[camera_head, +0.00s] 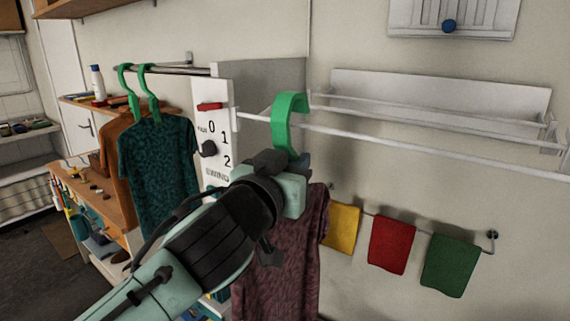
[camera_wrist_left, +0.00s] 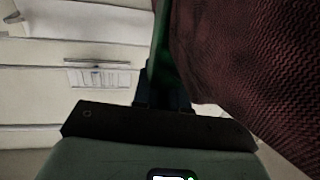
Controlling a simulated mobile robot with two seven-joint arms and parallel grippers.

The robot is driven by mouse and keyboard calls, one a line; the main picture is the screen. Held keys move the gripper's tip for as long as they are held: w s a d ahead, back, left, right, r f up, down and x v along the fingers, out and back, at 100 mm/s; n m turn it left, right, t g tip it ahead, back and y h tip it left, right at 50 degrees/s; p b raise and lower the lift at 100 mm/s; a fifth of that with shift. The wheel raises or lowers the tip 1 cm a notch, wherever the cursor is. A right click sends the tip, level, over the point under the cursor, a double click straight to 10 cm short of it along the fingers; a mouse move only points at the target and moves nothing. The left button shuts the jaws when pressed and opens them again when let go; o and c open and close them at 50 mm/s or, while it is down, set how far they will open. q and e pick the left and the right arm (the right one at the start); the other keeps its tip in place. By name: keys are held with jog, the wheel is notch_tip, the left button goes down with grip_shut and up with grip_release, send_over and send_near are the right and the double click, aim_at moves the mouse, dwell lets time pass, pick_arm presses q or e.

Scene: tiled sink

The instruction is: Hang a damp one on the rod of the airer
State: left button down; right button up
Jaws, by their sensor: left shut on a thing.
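My left gripper (camera_head: 292,168) is shut on a green hanger (camera_head: 284,120) below its hook. A dark maroon patterned shirt (camera_head: 292,262) hangs from this hanger, its upper part hidden behind my arm. The hanger's hook stands upright and overlaps the front rod (camera_head: 400,142) of the white wall airer; I cannot tell whether it touches the rod. In the left wrist view the green hanger (camera_wrist_left: 160,50) rises from the jaws (camera_wrist_left: 163,98), and the maroon cloth (camera_wrist_left: 240,60) fills the right side. My right gripper is not in view.
A teal shirt (camera_head: 158,170) and an orange-brown one (camera_head: 118,165) hang on green hangers from a rail at left. A white panel (camera_head: 218,130) with a dial stands beside the airer. Yellow (camera_head: 342,228), red (camera_head: 391,244) and green cloths (camera_head: 450,264) hang below. The airer's right side is bare.

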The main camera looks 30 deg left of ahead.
pick_arm(q)
jog(key=shift+w+d+r, duration=0.1)
jog(key=shift+w, duration=0.6)
jog(key=shift+w+f+b, duration=0.1)
jog(key=shift+f+b, duration=0.55)
jog(key=shift+f, duration=0.2)
jog(key=shift+s+f+b, duration=0.2)
jog(key=shift+f+b, duration=0.2)
jog(key=shift+b, duration=0.15)
jog(key=shift+w+f+b, duration=0.1)
jog(key=shift+f+b, duration=0.25)
jog(key=c, duration=1.1)
grip_release()
jog(key=s+d+b, duration=0.1)
jog(key=s+b, duration=0.1)
jog(key=s, duration=1.1)
jog(key=shift+s+d, duration=0.2)
jog(key=shift+d, duration=0.05)
